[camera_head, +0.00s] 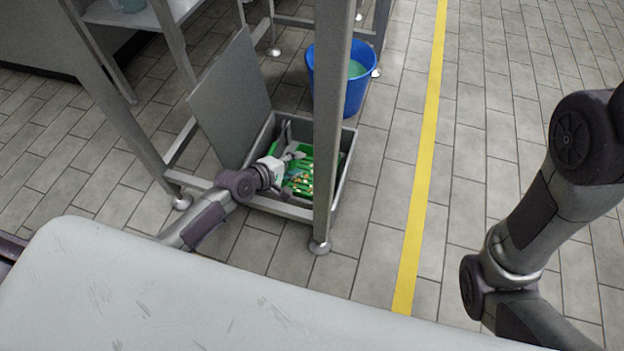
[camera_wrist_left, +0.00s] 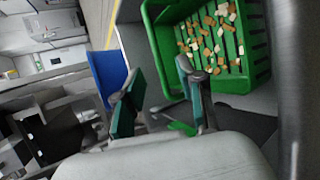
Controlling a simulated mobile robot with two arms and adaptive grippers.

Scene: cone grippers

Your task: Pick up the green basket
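The green basket (camera_head: 304,178) sits inside a grey bin (camera_head: 343,180) on the floor, partly hidden by my left arm and a table leg. In the left wrist view the basket (camera_wrist_left: 236,82) is at the upper right, with small brown and white pieces in it. My left gripper (camera_head: 290,141) reaches over the bin at the basket's near left side. In the left wrist view its two fingers (camera_wrist_left: 158,70) stand apart, and the right one overlaps the basket's rim. I cannot tell whether it touches. My right gripper is out of view.
A metal frame with an upright leg (camera_head: 329,130) stands around the bin. A grey panel (camera_head: 231,98) leans at the bin's back left. A blue bucket (camera_head: 357,92) stands behind. A pale tabletop (camera_head: 170,290) fills the front. Tiled floor right of the yellow line (camera_head: 425,160) is clear.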

